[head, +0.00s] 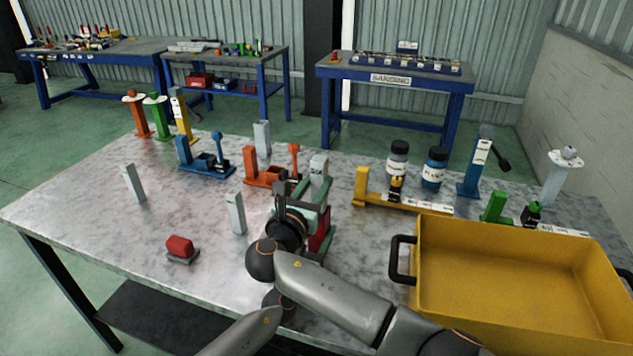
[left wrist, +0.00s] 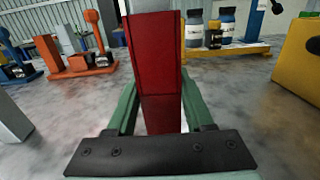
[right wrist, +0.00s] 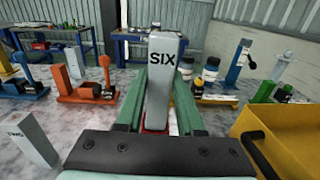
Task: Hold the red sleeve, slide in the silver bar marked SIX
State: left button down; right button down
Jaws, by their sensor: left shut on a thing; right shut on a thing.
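The red sleeve (head: 321,229) stands upright above the table's near middle. My left gripper (head: 317,248) is shut on it; in the left wrist view the sleeve (left wrist: 155,70) sits between the green fingers (left wrist: 158,105). The silver bar marked SIX (head: 319,167) is upright directly above the sleeve. My right gripper (head: 310,192) is shut on the bar, and SIX (right wrist: 163,90) faces the right wrist camera. A red rim shows at the bar's lower end there. The bar's lower end meets the sleeve's top; how deep it sits inside is hidden.
Other silver bars stand on the table (head: 80,228), one left (head: 133,183), one close by (head: 236,213), one behind (head: 262,137). A red block on a grey base (head: 180,247) is at front left. A yellow crate (head: 418,275) stands right. Coloured clamps line the back.

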jog(key=shift+f, duration=0.65)
jog(key=shift+c, duration=2.2)
grip_release()
jog(key=shift+f, duration=0.15)
notch_tip(320, 180, up, 10)
jog(key=shift+r, duration=0.25)
pick_arm(q)
jog(key=shift+c, duration=0.8)
grip_release()
